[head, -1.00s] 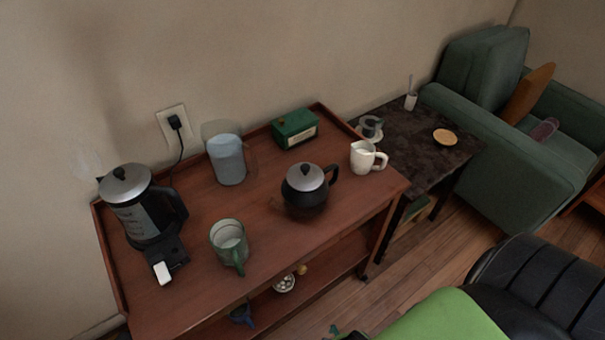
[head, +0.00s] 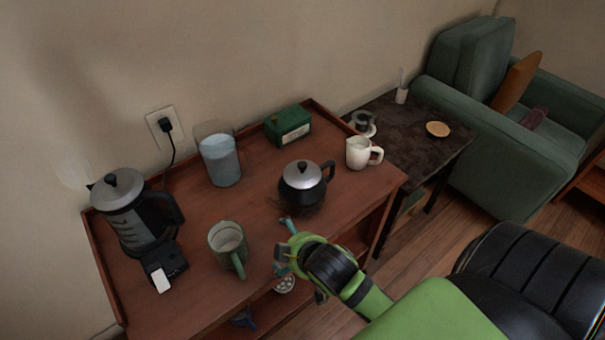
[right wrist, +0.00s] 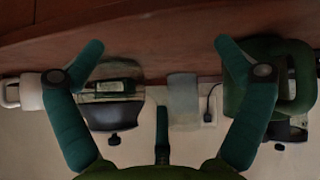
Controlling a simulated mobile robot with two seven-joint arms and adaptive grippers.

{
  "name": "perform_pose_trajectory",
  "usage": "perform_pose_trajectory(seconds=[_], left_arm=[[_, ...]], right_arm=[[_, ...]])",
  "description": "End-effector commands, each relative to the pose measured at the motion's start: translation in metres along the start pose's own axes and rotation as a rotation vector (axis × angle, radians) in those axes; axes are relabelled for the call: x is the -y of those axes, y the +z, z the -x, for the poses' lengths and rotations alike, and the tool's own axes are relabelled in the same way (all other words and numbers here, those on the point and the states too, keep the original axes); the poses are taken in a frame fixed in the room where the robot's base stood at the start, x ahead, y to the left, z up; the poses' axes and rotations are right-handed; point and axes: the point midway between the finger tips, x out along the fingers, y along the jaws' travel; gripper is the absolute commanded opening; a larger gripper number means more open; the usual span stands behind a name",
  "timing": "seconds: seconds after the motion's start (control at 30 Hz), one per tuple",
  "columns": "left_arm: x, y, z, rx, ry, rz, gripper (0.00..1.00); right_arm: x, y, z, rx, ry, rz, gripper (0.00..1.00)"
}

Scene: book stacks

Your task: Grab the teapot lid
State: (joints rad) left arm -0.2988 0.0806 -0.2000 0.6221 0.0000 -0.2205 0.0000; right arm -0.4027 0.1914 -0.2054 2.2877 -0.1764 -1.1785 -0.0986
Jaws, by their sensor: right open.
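The black teapot (head: 302,194) stands upright on the wooden cart top, with its handle to the right. Its silver lid (head: 300,172) with a black knob sits on top. The lid's dark knob (right wrist: 113,139) also shows in the right wrist view, which is upside down. My right gripper (head: 283,246) is open and empty at the cart's front edge, in front of the teapot and apart from it. Its two teal fingers (right wrist: 155,60) are spread wide in the right wrist view. My left gripper is not in view.
A green mug (head: 228,246) stands close left of my right gripper. A white mug (head: 362,153) is right of the teapot, a green box (head: 289,126) behind it. A blue-filled pitcher (head: 220,160) and a kettle (head: 138,215) stand left. The cart (head: 200,290) has a raised back rim.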

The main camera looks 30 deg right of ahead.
Motion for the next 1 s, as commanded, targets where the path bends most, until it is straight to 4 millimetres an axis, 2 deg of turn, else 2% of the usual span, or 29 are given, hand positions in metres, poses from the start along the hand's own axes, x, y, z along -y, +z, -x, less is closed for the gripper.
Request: perform_pose_trajectory(seconds=[0.03, 0.17, 0.27, 0.3, 0.37, 0.4, 0.47, 0.5, 0.57, 0.63, 0.7, 0.77, 0.8, 0.87, 0.97, 1.0], left_arm=[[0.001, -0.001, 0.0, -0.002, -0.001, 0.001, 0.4], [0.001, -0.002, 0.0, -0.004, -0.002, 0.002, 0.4], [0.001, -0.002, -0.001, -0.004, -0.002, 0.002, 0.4], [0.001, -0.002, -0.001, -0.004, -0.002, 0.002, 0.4], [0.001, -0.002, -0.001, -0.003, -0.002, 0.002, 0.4], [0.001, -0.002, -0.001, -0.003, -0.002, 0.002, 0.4], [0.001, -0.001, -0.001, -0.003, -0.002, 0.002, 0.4], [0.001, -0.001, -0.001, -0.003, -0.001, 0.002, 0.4], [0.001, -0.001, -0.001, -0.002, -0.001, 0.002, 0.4], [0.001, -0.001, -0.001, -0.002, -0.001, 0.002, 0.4], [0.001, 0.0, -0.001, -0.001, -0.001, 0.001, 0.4], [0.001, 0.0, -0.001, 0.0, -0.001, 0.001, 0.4], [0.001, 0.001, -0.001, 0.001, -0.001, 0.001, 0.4], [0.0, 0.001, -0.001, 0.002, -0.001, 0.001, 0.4], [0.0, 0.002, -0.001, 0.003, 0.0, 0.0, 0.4], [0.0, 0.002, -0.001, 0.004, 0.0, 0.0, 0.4]], right_arm=[[-0.011, -0.026, -0.002, -0.084, 0.045, 0.058, 1.0], [-0.036, -0.099, 0.004, -0.319, 0.183, 0.238, 1.0], [-0.05, -0.166, 0.024, -0.536, 0.321, 0.425, 1.0], [-0.052, -0.196, 0.037, -0.638, 0.387, 0.518, 1.0], [-0.05, -0.242, 0.064, -0.808, 0.506, 0.688, 1.0], [-0.044, -0.27, 0.086, -0.927, 0.592, 0.818, 1.0], [-0.026, -0.302, 0.114, -1.094, 0.716, 1.028, 1.0], [-0.011, -0.317, 0.129, -1.197, 0.79, 1.173, 1.0], [0.015, -0.329, 0.147, -1.344, 0.897, 1.402, 1.0], [0.046, -0.329, 0.157, -1.498, 1.0, 1.684, 1.0], [0.071, -0.317, 0.153, -1.632, 1.074, 1.989, 1.0], [0.083, -0.299, 0.14, -1.728, 1.099, 2.265, 1.0], [0.085, -0.285, 0.126, 1.687, -1.035, -2.331, 1.0], [0.076, -0.261, 0.102, 1.491, -0.837, -2.236, 1.0], [0.033, -0.219, 0.06, 1.209, -0.499, -2.089, 1.0], [0.007, -0.205, 0.046, 1.116, -0.369, -2.039, 1.0]])
